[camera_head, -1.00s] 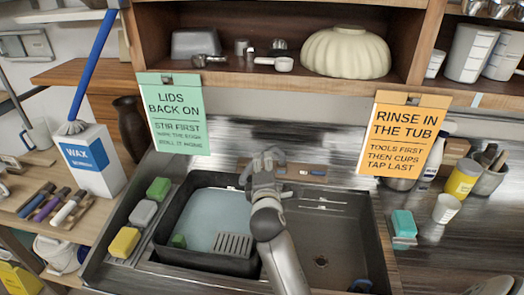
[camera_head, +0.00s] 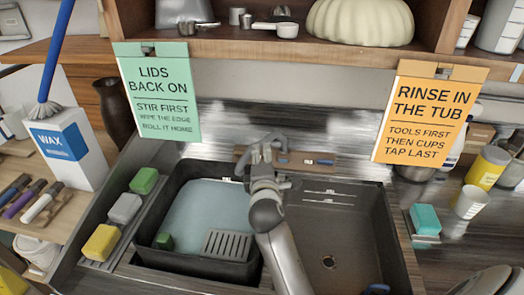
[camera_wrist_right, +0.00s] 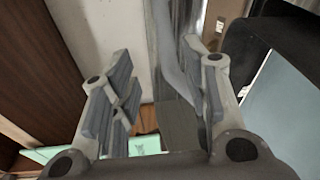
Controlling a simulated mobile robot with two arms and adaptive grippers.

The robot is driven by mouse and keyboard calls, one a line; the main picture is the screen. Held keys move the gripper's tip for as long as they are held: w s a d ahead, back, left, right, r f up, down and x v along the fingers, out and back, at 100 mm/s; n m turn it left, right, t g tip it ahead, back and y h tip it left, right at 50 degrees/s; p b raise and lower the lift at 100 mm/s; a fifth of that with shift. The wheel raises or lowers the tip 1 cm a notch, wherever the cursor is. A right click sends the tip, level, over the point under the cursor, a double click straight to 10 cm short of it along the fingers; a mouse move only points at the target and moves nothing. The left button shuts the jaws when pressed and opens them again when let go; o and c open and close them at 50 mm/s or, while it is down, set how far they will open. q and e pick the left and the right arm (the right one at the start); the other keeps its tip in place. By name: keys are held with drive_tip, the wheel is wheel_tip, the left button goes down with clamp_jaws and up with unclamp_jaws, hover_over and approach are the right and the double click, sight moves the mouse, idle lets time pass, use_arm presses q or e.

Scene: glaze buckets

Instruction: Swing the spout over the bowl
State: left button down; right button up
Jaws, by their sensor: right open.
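My right gripper (camera_head: 260,152) is in the middle of the head view, above the back edge of the sink, its arm coming up from below. In the right wrist view its two fingers (camera_wrist_right: 158,75) stand apart. A grey curved bar (camera_wrist_right: 172,50), perhaps the spout, runs between them and close to the right finger; I cannot tell whether they touch. In the head view I cannot pick out the spout from the gripper and arm. The bare sink bowl (camera_head: 345,235) with its drain is at the right. My left gripper is not in view.
A dark tub (camera_head: 165,195) of pale blue water sits at the left, with a grey grate (camera_head: 228,245). Sponges (camera_head: 125,208) line its left side. A shelf (camera_head: 345,48) with hanging green (camera_head: 160,95) and orange (camera_head: 424,115) signs is above. A teal sponge (camera_head: 425,218) is at the right.

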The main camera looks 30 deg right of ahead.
sight(262, 143)
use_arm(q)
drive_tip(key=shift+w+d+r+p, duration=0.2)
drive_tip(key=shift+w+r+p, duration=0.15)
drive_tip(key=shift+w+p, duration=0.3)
use_arm(e)
drive_tip(key=shift+f+x, duration=0.2)
drive_tip(key=shift+x, duration=2.55)
drive_tip(key=shift+f+x, duration=0.15)
drive_tip(key=shift+x, duration=2.65)
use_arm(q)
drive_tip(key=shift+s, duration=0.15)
use_arm(e)
drive_tip(key=shift+s, duration=0.1)
clamp_jaws()
